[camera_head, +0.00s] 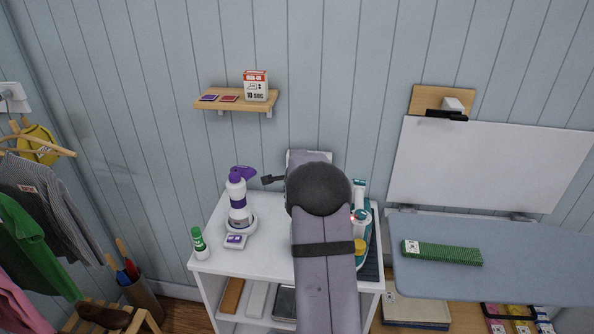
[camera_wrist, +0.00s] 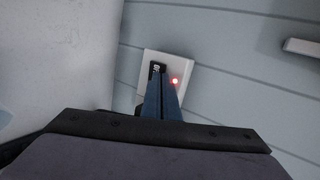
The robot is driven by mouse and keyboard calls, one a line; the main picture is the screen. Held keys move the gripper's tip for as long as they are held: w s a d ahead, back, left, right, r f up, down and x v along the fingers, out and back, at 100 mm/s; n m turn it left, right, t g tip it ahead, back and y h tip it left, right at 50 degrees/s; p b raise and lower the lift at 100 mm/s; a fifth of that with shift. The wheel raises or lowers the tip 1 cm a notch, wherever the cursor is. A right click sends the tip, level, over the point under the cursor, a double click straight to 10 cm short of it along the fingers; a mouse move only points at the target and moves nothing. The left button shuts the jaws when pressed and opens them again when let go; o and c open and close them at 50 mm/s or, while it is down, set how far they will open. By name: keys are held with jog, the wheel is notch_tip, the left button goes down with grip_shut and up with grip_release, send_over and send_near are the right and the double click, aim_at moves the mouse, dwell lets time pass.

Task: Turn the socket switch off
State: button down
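The socket (camera_wrist: 188,72) is a pale square plate on the grey plank wall in the wrist view. A small black piece with light marks (camera_wrist: 155,68) shows on it, and a red light (camera_wrist: 175,81) glows beside my fingertips. My gripper (camera_wrist: 163,78) has its two dark blue fingers together, with nothing seen between them. The fingertips overlap the plate in the picture; I cannot tell whether they touch it. The fingers hide the lower middle of the plate, and the switch's position is unclear. In the head view my arm hides the socket area.
A white shelf unit (camera_head: 210,262) stands below, with a purple-and-white spray bottle (camera_head: 238,200) and a green-and-white bottle (camera_head: 199,243). A wooden wall shelf (camera_head: 238,101) is above left. An ironing board (camera_head: 530,265) is at right. A large pale surface (camera_wrist: 55,55) fills the wrist view's left side.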

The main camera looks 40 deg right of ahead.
jog(key=shift+s+f, duration=0.15)
jog(key=f+b+v, duration=0.1)
jog(key=b+v, duration=0.3)
jog(key=v, duration=0.9)
jog(key=shift+s+a, duration=0.4)
jog(key=shift+a, duration=0.05)
jog(key=shift+f, duration=0.1)
jog(key=shift+n+g, duration=0.3)
jog(key=shift+n, duration=0.5)
jog(key=a+f, duration=0.1)
jog(key=f, duration=0.1)
jog(key=a+f+b, duration=0.1)
jog(key=f, duration=0.2)
jog(key=s+a+f+b, duration=0.1)
jog(key=f, duration=0.1)
jog(key=shift+f, duration=0.4)
jog(key=shift+s+d+r, duration=0.15)
jog(key=shift+d, duration=0.05)
jog(key=r+t, duration=0.1)
jog(key=r+m+h, duration=0.1)
jog(key=w+r+t, duration=0.1)
jog(key=r, duration=0.1)
jog(key=shift+d+m+t+h, duration=0.3)
jog(key=shift+d, duration=0.1)
